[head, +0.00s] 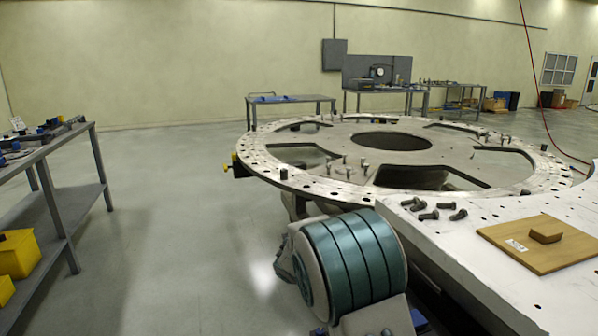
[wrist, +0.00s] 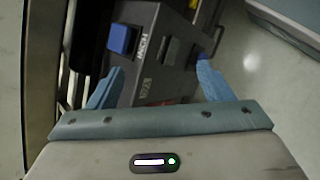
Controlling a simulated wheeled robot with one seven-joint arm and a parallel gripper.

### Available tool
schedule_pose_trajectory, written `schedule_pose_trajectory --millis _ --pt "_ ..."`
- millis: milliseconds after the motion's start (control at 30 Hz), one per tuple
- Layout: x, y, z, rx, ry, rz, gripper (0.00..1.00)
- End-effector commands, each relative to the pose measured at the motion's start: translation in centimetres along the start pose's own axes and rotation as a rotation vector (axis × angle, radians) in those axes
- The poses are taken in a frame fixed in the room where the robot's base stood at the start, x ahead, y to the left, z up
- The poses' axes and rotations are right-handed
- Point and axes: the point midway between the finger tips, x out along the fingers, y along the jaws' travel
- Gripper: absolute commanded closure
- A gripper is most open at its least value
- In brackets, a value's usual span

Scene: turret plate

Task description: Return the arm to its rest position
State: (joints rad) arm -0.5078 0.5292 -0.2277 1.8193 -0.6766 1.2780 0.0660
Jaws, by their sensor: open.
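My gripper (wrist: 157,84) shows in the wrist view with its two blue fingers spread wide apart. Nothing is held between them. Beyond the fingers is a dark grey surface with white lettering and a blue block; it may be part of my own body. In the head view, my arm (head: 352,262) is folded low at the bottom middle, its teal striped link beside the white work surface. I cannot make out the gripper in the head view.
The large round turret plate (head: 322,181) stands ahead with bolts on it. The white surface (head: 450,240) at right holds loose bolts (head: 428,215) and a wooden board (head: 520,252). A grey shelf table (head: 75,208) stands left. The floor between is clear.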

Motion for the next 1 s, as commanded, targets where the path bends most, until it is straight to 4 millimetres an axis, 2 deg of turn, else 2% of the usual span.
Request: schedule_pose_trajectory --millis 33,100,333,600,800,1000 --pt "-0.8 0.9 2.2 0.031 0.025 -0.055 0.26" --pt "-1.4 1.3 4.5 0.069 0.059 -0.127 0.26" --pt "-3.5 1.8 11.5 0.202 0.181 -0.335 0.26" --pt "-6.5 1.3 19.1 0.376 0.333 -0.529 0.26" --pt "-8.6 0.5 23.8 0.516 0.447 -0.637 0.26" --pt "-9.9 -0.5 26.6 0.624 0.532 -0.699 0.26"
